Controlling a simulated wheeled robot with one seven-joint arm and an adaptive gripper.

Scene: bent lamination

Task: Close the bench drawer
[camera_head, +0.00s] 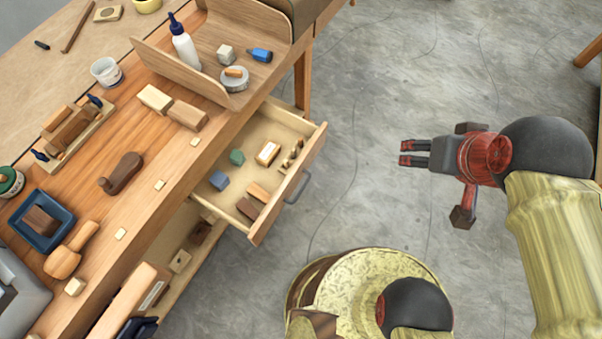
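The bench drawer (249,216) is pulled out from under the wooden workbench (150,195). Its front panel faces right and carries a grey handle (298,187). Inside lie several small blocks, among them a blue one (219,180), a green one (237,157) and wooden ones. My gripper (403,153) is to the right of the drawer, over the grey floor and apart from the handle. Its two red-tipped fingers point left toward the drawer, with a narrow gap showing between them. Nothing shows between the fingers.
The bench top holds a glue bottle (184,43), a bent wooden form (180,72), a wooden mallet (68,254), a blue tray (33,238) and several blocks. A lower shelf (181,277) sits below the drawer. The floor (365,120) between drawer and gripper is clear.

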